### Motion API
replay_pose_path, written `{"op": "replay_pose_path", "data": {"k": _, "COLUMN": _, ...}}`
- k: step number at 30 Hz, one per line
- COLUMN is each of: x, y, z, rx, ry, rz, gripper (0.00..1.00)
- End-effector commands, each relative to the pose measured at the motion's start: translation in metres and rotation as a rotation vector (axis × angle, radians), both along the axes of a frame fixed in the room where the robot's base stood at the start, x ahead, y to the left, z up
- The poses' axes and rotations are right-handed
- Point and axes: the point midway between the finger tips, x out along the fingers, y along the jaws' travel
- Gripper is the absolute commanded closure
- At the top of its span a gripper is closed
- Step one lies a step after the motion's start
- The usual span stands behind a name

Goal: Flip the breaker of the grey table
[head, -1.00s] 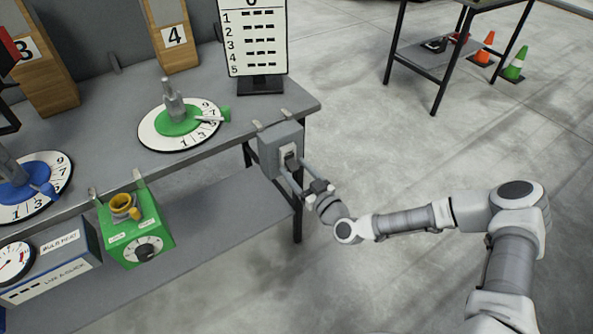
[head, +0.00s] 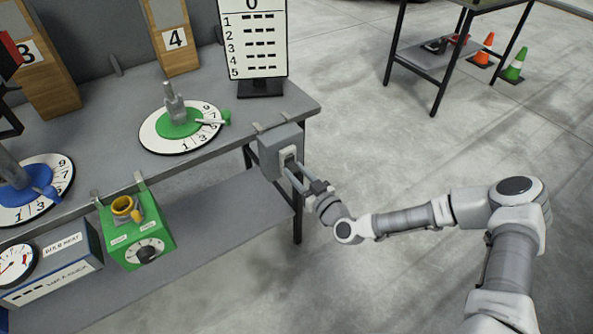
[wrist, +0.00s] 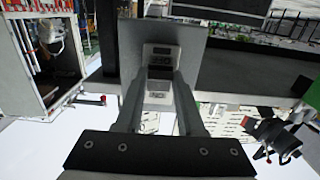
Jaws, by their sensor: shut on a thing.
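The breaker is a grey box (head: 278,150) clamped to the front right edge of the grey table (head: 105,120), with a pale switch plate on its face. In the wrist view the box face (wrist: 190,45) is straight ahead, with the dark switch (wrist: 160,73) in the middle of its plate. My gripper (head: 291,171) is at the plate, with its fingers closed in around the switch; it also shows in the wrist view (wrist: 160,84). The fingers partly hide the switch in the head view, so its position is hard to tell.
A green box (head: 135,232) with a dial and a gauge box (head: 50,262) stand left, below the tabletop. A green dial (head: 165,140) and a number board (head: 252,45) are on the table. The floor right of the table is clear around my arm.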

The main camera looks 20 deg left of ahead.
Motion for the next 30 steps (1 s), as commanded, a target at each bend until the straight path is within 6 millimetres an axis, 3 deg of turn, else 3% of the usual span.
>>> {"op": "replay_pose_path", "data": {"k": 15, "x": 0.0, "y": 0.0, "z": 0.028, "rx": -0.292, "ry": 0.236, "rz": 0.002, "gripper": 1.0}}
{"op": "replay_pose_path", "data": {"k": 30, "x": 0.004, "y": 0.005, "z": 0.038, "rx": -0.604, "ry": 0.51, "rz": -0.001, "gripper": 1.0}}
